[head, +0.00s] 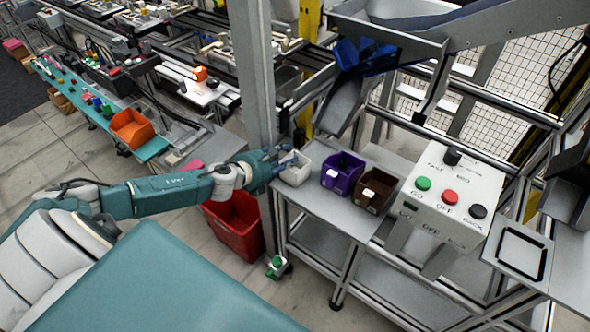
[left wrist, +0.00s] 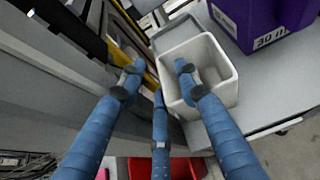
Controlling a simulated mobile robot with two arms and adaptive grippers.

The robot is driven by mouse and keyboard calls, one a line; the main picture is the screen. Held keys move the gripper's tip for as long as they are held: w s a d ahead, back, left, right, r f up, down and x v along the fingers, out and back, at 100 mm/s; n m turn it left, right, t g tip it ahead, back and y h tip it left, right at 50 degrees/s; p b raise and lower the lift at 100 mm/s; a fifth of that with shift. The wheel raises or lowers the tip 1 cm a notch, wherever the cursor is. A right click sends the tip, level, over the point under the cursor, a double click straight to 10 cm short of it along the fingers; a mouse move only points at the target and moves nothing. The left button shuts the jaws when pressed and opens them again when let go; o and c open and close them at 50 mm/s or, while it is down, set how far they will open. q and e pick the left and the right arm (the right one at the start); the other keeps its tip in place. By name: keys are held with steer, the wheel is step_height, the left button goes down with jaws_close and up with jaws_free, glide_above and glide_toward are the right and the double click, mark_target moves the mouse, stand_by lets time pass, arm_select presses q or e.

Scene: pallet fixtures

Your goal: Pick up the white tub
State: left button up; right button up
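The white tub (head: 297,174) stands at the left end of a grey table, left of the purple bin. In the left wrist view the white tub (left wrist: 226,88) is upright and empty apart from a finger. My left gripper (head: 284,157) is at the tub's left side, its blue fingers spread. In the left wrist view, the left gripper (left wrist: 158,76) has its right finger over and into the tub's opening. The other two fingers are outside, left of the tub's wall. Whether any finger touches the wall cannot be told. My right gripper is not in view.
A purple bin (head: 342,172) and a brown bin (head: 374,190) stand right of the tub. A control box (head: 450,196) with buttons is further right. A metal post (head: 252,75) rises behind my left gripper. A red bin (head: 234,226) sits below, beside the table (head: 330,208).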

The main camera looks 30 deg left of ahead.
arm_select(q)
steer(key=shift+w+f, duration=0.1)
steer(key=shift+w, duration=0.15)
jaws_close()
